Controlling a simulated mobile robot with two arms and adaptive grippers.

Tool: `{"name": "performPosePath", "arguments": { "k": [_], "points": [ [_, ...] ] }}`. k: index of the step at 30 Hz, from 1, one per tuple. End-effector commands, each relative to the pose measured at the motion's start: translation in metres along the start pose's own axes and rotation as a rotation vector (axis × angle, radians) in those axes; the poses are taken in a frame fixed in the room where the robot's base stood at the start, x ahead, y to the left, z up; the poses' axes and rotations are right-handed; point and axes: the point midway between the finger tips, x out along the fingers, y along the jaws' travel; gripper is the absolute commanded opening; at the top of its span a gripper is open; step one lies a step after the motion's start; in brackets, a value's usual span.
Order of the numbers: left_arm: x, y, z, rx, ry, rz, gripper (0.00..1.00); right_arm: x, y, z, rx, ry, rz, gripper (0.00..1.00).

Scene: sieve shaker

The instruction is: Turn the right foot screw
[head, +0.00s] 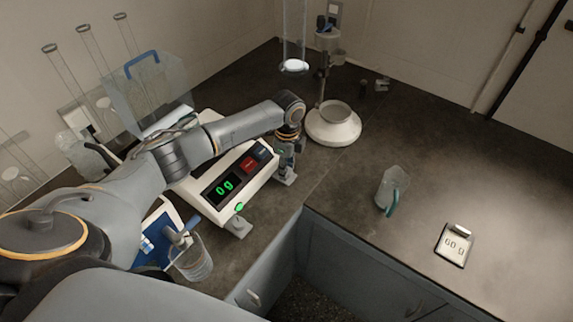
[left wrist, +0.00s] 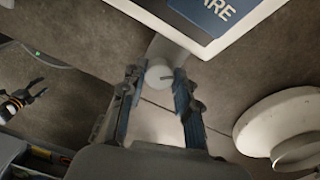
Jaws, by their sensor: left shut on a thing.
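The white balance (head: 208,190) stands on the dark bench and its display reads green digits. Its right foot screw is a pale round knob (left wrist: 160,74) below the balance's corner in the left wrist view, with a small dark mark on it. My left gripper (head: 287,170) reaches down at that corner. In the left wrist view its two fingers (left wrist: 157,92) stand on either side of the knob, shut on it. In the head view the gripper largely hides this screw. The other front foot (head: 238,227) is in plain view.
A round white-based stand (head: 334,126) is close to the right of my left gripper. A glass beaker (head: 196,262) stands before the balance. The bench's front edge is near.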

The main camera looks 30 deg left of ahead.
Motion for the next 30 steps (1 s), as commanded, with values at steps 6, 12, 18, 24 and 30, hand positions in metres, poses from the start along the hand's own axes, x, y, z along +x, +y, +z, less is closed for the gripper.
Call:
{"name": "performPosePath", "arguments": {
  "k": [6, 12, 18, 24, 30],
  "points": [
    [-0.0002, 0.0006, -0.0017, 0.205, -0.004, 0.001, 0.00, -0.0048, -0.0001, 0.0000, 0.000, -0.001, 0.000, 0.54],
    [0.0001, 0.0005, -0.0019, 0.385, -0.010, 0.000, 0.00, -0.0066, 0.0001, 0.0001, 0.000, -0.001, 0.000, 0.54],
    [0.0004, 0.0006, -0.0022, 0.532, -0.014, 0.000, 0.00, -0.0074, 0.0004, 0.0002, 0.001, -0.001, 0.000, 0.54],
    [0.0006, 0.0008, -0.0023, 0.632, -0.017, 0.000, 0.00, -0.0079, 0.0013, 0.0005, 0.000, -0.002, 0.001, 0.54],
    [0.0007, 0.0009, -0.0024, 0.685, -0.018, 0.000, 0.00, -0.0081, 0.0029, 0.0009, 0.000, -0.002, 0.003, 0.54]
  ]
}}
